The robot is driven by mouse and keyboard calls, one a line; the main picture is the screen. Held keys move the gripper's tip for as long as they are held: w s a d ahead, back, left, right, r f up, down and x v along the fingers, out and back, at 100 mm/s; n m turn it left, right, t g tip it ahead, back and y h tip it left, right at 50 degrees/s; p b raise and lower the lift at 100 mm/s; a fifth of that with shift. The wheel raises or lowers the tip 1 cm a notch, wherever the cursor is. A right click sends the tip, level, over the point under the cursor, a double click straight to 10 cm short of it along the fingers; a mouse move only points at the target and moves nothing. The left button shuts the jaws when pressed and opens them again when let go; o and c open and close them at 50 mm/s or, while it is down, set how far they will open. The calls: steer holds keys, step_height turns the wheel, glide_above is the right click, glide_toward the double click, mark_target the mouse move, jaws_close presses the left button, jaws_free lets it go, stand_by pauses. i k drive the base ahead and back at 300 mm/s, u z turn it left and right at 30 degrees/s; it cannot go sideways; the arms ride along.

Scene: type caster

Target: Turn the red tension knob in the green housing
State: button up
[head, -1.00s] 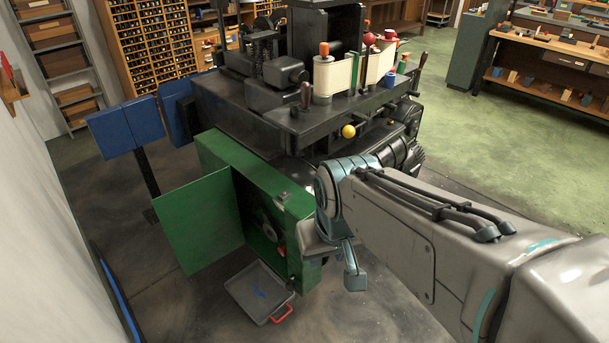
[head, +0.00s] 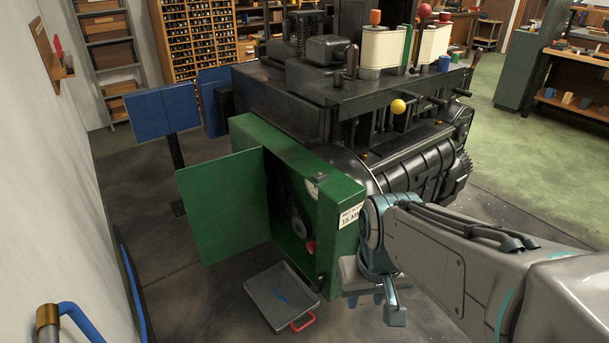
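The green housing (head: 342,222) is on the near end of a large black machine, with its green door (head: 222,208) swung open to the left. The red tension knob (head: 311,247) is low on the housing's open side, near its front edge. My gripper (head: 378,304) is to the right of the housing and lower than the knob, apart from the knob. Its fingers are seen at an angle and partly hidden by my wrist, so I cannot tell their opening. Nothing shows held in it.
A grey tray (head: 262,294) with a red handle (head: 303,321) lies on the floor below the housing. A blue pipe (head: 85,325) with a brass collar is at the lower left by the wall. Blue panels (head: 163,107) stand behind the door.

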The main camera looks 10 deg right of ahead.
mark_target(311, 246)
steer(key=u, duration=0.75)
steer(key=i, duration=1.15)
steer(key=z, duration=1.25)
